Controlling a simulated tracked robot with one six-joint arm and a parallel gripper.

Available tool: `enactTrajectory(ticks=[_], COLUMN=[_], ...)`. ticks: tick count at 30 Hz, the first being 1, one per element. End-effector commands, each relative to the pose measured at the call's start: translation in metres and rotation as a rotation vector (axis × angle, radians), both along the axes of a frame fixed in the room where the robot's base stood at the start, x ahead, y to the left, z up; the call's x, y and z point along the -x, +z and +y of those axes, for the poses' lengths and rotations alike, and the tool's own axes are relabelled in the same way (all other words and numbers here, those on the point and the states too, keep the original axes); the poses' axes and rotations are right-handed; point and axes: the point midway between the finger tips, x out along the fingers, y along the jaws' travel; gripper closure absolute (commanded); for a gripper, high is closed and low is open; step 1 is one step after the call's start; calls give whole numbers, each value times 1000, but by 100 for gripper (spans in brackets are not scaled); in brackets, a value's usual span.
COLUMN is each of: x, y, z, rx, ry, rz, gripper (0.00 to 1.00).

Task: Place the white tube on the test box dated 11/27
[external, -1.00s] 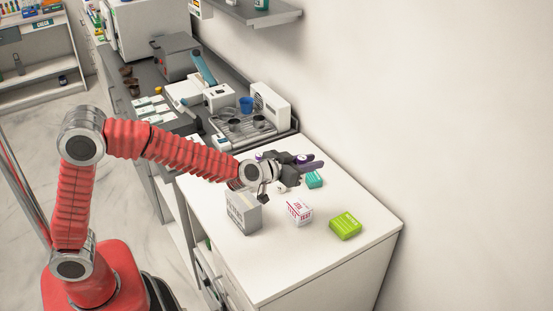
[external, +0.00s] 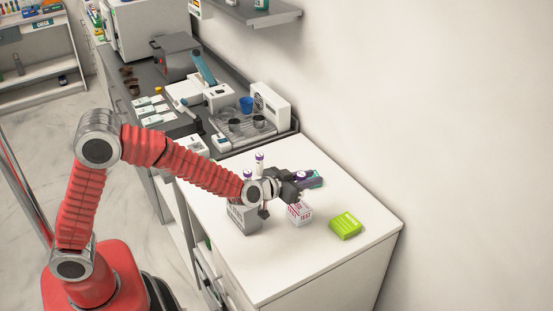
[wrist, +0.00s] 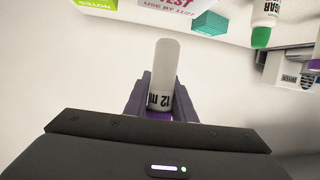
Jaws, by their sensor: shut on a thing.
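My gripper (external: 308,179) is shut on a white tube (wrist: 165,75) with dark print reading "12 m" and a purple end between the purple fingers. In the external view the tube shows only as a small purple-and-white end (external: 301,175). The white test box with red print (external: 299,214) stands on the counter just below and in front of my gripper. In the wrist view this box (wrist: 168,8) is at the top edge, partly cut off, and reads "USE BY 11/27". The tube is apart from the box in that view.
A green box (external: 346,226) lies right of the test box. A teal box (external: 318,182) is partly hidden behind my gripper. A grey box (external: 243,219) stands at the left, near purple-capped tubes (external: 260,164). The white counter (external: 300,262) is clear in front.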

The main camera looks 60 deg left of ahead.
Motion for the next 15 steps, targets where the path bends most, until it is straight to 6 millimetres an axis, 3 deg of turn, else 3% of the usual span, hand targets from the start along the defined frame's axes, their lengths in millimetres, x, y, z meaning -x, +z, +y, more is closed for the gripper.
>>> enactTrajectory(ticks=[9, 15], x=[0, 0], y=[-34, -37], z=[0, 0], rx=[0, 0], ry=[-1, -1], rz=[3, 0], gripper=[98, 98])
